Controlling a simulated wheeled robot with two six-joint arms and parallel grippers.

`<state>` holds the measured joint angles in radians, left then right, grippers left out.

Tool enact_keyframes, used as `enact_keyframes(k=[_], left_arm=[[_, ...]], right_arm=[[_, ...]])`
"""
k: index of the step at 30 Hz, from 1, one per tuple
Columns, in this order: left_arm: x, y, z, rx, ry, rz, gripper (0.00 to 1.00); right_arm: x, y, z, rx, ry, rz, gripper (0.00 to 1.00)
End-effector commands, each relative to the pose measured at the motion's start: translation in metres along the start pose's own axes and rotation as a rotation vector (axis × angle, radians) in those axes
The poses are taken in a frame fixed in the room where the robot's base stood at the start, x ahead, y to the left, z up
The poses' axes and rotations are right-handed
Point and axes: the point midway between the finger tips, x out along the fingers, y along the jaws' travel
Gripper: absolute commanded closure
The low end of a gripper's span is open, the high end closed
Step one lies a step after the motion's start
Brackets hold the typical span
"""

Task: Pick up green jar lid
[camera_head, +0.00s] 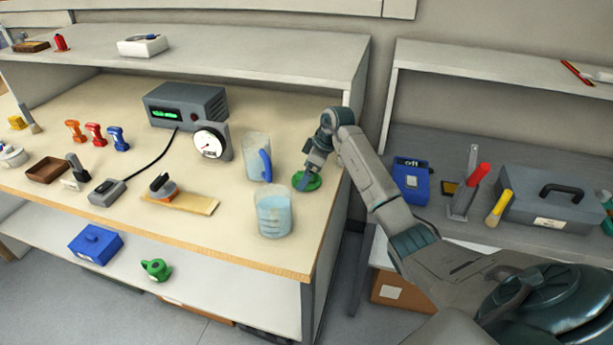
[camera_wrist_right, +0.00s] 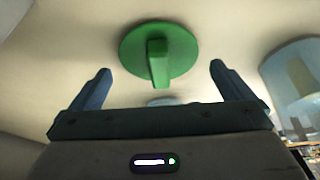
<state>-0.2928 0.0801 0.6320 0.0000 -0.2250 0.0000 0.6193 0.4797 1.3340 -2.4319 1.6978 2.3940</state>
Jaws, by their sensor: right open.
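The green jar lid (camera_head: 311,182) is a round disc with a raised bar handle, lying on the wooden workbench (camera_head: 225,232) near its right end. In the right wrist view the lid (camera_wrist_right: 159,52) lies just beyond and between the fingertips, its handle pointing toward the gripper. My right gripper (camera_head: 308,178) is right at the lid, partly covering it. In the wrist view the right gripper (camera_wrist_right: 158,75) has its two fingers wide apart with nothing between them. My left gripper is not seen.
A clear jug (camera_head: 257,158) with a blue handle and a beaker (camera_head: 274,214) of bluish liquid stand close left of the lid. A grey meter box (camera_head: 187,106) stands further back. A shelf (camera_head: 190,52) runs above the bench's back. The right bench holds a grey toolbox (camera_head: 550,200).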

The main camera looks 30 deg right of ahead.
Motion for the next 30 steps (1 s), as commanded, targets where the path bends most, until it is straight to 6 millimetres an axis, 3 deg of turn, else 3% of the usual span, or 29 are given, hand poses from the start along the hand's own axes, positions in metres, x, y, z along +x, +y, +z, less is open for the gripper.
enact_keyframes(k=[5,12,18,30], left_arm=[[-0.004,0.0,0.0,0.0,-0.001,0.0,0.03],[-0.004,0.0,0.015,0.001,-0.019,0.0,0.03],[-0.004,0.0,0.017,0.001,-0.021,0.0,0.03],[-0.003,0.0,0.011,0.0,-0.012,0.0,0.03]], right_arm=[[0.016,0.0,0.001,0.0,-0.001,0.001,0.0],[0.018,0.001,0.001,0.0,0.0,0.001,0.02],[0.018,0.001,0.001,0.0,0.0,0.001,0.39],[0.015,0.001,0.0,-0.001,0.0,0.002,0.39]])
